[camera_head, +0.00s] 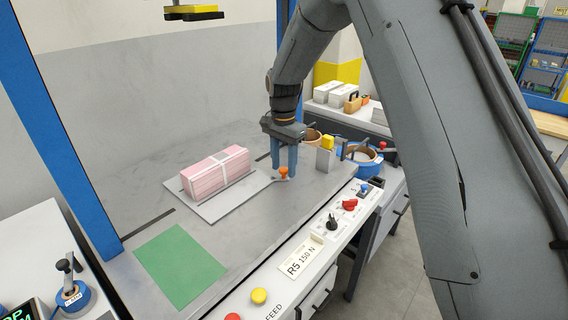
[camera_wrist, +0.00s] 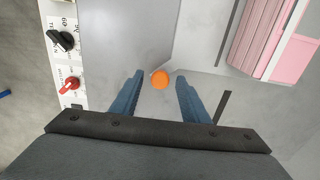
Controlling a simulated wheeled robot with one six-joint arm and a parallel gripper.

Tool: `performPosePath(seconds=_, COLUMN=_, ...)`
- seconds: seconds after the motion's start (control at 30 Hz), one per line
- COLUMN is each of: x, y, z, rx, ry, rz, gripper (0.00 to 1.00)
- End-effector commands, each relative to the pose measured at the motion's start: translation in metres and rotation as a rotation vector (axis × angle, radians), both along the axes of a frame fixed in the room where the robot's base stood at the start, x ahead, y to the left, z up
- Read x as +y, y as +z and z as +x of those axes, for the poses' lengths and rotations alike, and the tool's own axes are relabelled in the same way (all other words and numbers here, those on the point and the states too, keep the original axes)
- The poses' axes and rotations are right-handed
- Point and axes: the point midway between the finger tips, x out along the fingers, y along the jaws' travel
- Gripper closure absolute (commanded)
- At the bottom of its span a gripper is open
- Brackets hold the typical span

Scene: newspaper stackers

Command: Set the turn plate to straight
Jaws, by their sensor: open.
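The turn plate (camera_head: 212,209) is a flat light-grey plate on the table, with a pink bundle (camera_head: 214,173) tied in white band lying on it. Its arm tapers to an orange knob (camera_head: 283,172) at the right. My gripper (camera_head: 285,173) points down over the knob, with its blue fingers open. In the wrist view, the orange knob (camera_wrist: 160,79) shows between and just beyond the fingertips, apart from both. The pink bundle (camera_wrist: 275,38) shows there at the upper right. I cannot tell the exact height of the fingertips against the knob.
A control panel with a red knob (camera_head: 349,204), black knob (camera_head: 332,223) and yellow button (camera_head: 259,296) runs along the table's front edge. A green mat (camera_head: 183,264) lies at the left. A grey block with a yellow top (camera_head: 327,143) stands right of my gripper.

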Motion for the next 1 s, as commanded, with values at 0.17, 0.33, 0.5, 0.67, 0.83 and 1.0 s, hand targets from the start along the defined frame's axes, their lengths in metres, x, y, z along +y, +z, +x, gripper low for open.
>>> performPosePath(seconds=0.17, x=0.000, y=-0.001, z=0.000, rx=0.000, ry=0.000, rz=0.000, gripper=0.58)
performPosePath(seconds=0.33, x=0.000, y=-0.001, z=0.000, rx=0.000, ry=0.000, rz=0.000, gripper=0.79)
performPosePath(seconds=0.5, x=0.000, y=-0.001, z=0.000, rx=0.000, ry=0.000, rz=0.000, gripper=1.00)
performPosePath(seconds=0.67, x=0.000, y=0.000, z=0.000, rx=0.000, ry=-0.001, rz=0.000, gripper=1.00)
performPosePath(seconds=0.83, x=-0.002, y=0.000, z=-0.003, rx=0.000, ry=-0.019, rz=0.000, gripper=1.00)
performPosePath(seconds=1.0, x=-0.007, y=0.000, z=-0.011, rx=0.002, ry=-0.067, rz=-0.001, gripper=1.00)
